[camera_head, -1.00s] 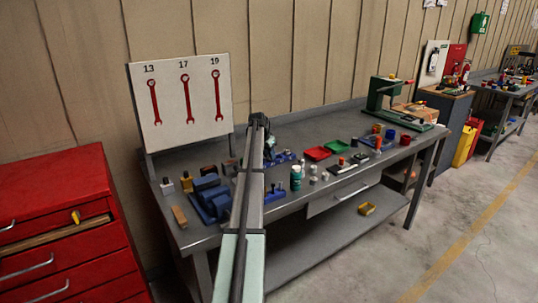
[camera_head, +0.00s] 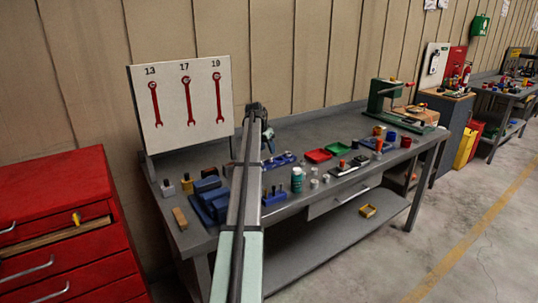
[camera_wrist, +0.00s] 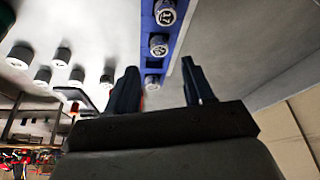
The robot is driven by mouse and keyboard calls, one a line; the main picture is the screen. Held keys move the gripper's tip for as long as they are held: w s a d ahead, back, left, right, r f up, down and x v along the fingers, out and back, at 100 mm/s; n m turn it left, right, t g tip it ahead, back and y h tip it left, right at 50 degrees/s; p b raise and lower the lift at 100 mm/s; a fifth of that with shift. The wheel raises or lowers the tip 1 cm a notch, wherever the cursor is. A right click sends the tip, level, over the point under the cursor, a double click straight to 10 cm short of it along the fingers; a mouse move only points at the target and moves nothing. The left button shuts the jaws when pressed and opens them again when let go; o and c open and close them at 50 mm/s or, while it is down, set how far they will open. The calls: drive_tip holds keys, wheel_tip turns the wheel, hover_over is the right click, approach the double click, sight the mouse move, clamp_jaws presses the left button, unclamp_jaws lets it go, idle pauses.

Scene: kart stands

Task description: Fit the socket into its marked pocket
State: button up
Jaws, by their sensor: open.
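The blue socket rail (camera_head: 283,160) lies on the bench just right of my arm. In the wrist view the blue rail (camera_wrist: 147,28) runs down toward my fingers and holds several silver sockets, among them a near one (camera_wrist: 158,45). My gripper (camera_wrist: 160,85) is open, with its two dark fingers apart and the rail's end showing between them. Nothing is clearly held. Several loose sockets (camera_wrist: 62,55) stand beside the rail; they also show in the head view (camera_head: 314,183). I cannot tell which pocket is marked. My arm hides part of the bench.
Red (camera_head: 318,155) and green (camera_head: 340,148) trays lie right of the rail. A teal can (camera_head: 296,180) stands near the front edge. Blue blocks (camera_head: 208,197) sit at the left, and a green press (camera_head: 390,98) at the far right. Bare bench lies behind the rail.

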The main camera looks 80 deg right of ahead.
drive_tip(key=v, duration=0.6)
drive_tip(key=shift+r, duration=0.15)
idle(0.4)
